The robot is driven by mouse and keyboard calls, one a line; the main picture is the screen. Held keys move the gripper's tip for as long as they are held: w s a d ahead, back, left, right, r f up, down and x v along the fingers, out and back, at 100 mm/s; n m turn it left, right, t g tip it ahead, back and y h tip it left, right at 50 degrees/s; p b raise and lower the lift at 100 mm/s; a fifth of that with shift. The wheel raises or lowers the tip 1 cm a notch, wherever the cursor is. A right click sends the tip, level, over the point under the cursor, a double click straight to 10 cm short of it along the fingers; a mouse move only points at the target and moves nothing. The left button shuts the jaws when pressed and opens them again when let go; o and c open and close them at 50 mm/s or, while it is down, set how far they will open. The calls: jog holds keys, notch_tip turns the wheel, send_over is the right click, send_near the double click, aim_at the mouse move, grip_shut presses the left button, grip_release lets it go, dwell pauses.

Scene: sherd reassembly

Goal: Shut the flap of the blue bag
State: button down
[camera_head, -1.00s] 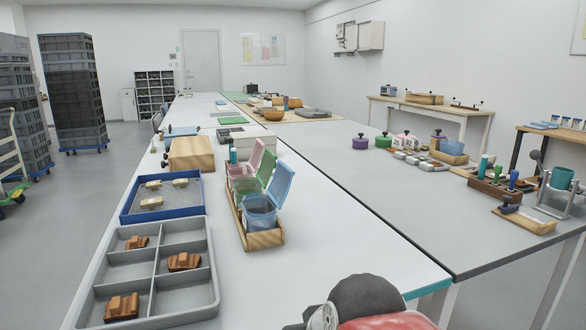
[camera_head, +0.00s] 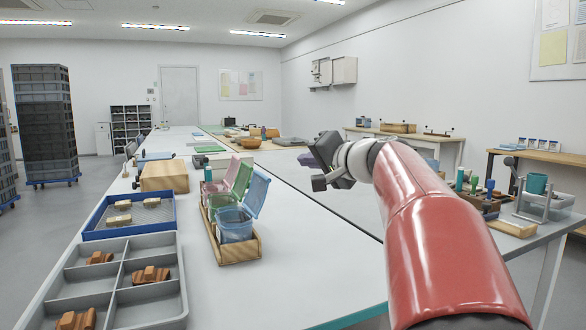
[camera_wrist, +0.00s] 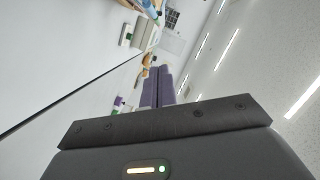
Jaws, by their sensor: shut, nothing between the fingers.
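The blue bag (camera_head: 235,226) is a translucent blue pouch at the near end of a wooden rack on the white table. Its blue flap (camera_head: 249,189) stands open, tilted up and to the right. My gripper (camera_head: 308,160) is raised above the table, to the right of and beyond the bag, and apart from it. In the wrist view its purple-grey fingers (camera_wrist: 156,88) are together with nothing between them. The bag cannot be made out clearly in the wrist view.
A green bag and a pink bag, with flaps (camera_head: 239,177) raised, stand behind the blue one in the wooden rack (camera_head: 228,255). A blue tray (camera_head: 100,232) and a grey compartment tray (camera_head: 187,300) lie left. White tabletop right of the rack is clear.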

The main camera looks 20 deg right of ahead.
aim_at(256, 192)
jog(key=w+a+f, duration=0.3)
jog(key=w+a, duration=0.2)
jog(key=w, duration=0.2)
jog(key=shift+w+a+f+p, duration=0.2)
jog(key=shift+w+p, duration=0.1)
jog(key=shift+p, duration=0.1)
jog(key=shift+a, duration=0.1)
jog(key=shift+a+r+n, duration=0.2)
jog(key=shift+n, duration=0.1)
jog(key=shift+a+r+n, duration=0.15)
jog(key=shift+a+n, duration=0.2)
jog(key=shift+n, duration=0.05)
